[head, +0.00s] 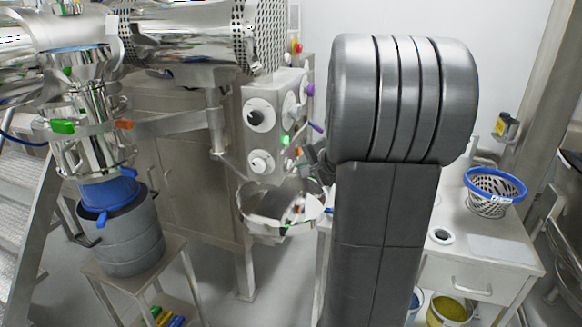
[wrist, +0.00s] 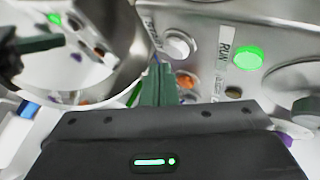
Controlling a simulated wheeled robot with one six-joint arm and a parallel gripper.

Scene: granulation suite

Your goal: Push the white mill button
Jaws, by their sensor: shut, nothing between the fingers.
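The white mill button (wrist: 179,44) is a round white cap in a metal collar on the steel control panel (wrist: 212,18). A printed label strip, too blurred to read fully, stands at its left. My gripper (wrist: 158,70) is shut and empty, its dark green fingers pointing at the panel just below and left of the white button in the wrist view. A gap shows between the fingertips and the button in the picture; I cannot tell the depth.
A lit green button (wrist: 248,57) labelled RUN sits right of the white one. An orange button (wrist: 186,79) is below, close to the fingers. A shiny steel bowl (head: 262,222) hangs under the panel. A side table (head: 478,268) with a blue-rimmed basket (head: 494,190) stands right.

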